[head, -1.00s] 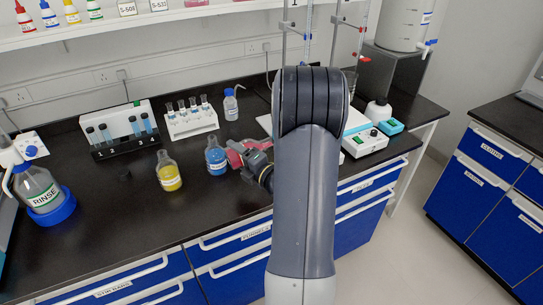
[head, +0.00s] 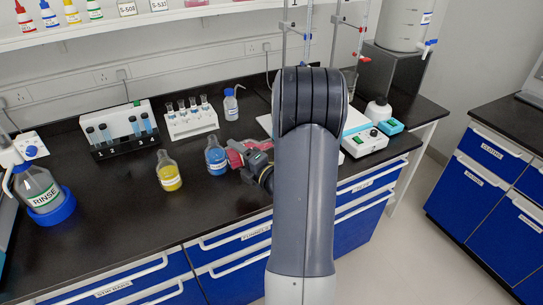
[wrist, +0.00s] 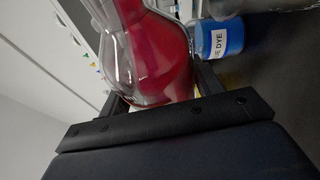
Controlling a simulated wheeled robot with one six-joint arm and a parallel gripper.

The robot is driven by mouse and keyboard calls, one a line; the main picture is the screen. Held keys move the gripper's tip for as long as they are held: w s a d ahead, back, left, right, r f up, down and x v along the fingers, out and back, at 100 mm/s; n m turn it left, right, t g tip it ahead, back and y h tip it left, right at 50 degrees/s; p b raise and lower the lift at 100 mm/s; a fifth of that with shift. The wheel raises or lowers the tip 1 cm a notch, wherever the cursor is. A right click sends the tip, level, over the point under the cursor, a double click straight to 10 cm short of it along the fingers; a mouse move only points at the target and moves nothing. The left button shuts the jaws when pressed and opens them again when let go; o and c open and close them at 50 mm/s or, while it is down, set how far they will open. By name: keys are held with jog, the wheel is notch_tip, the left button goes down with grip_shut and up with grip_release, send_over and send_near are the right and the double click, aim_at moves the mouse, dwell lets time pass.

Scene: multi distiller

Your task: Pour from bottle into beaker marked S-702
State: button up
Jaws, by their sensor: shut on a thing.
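My gripper (head: 257,163) is low over the front of the black bench, partly hidden behind my arm. It is shut on a clear glass bottle of red liquid (wrist: 165,50). In the wrist view the bottle shows between the two dark fingers, with the liquid filling one side and clear glass on the other. No label reading S-702 can be read in either view, so I cannot tell which vessel is that beaker.
A blue dye bottle (head: 216,159) stands close left of my gripper, with a yellow bottle (head: 169,176) further left. A hotplate-like device (head: 365,141) stands to the right. The bench's left middle is clear.

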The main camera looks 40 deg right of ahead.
jog(key=shift+m, duration=0.3)
dwell(1.3)
jog(key=shift+n, duration=0.7)
jog(key=shift+s+d+r+n+g, duration=0.1)
jog(key=shift+d+n+g, duration=0.35)
jog(key=shift+n, duration=0.55)
jog(key=shift+s+n+g, duration=0.1)
jog(key=shift+n+g, duration=0.15)
jog(key=shift+n, duration=0.15)
jog(key=shift+d+h, duration=0.1)
jog(key=shift+h, duration=0.3)
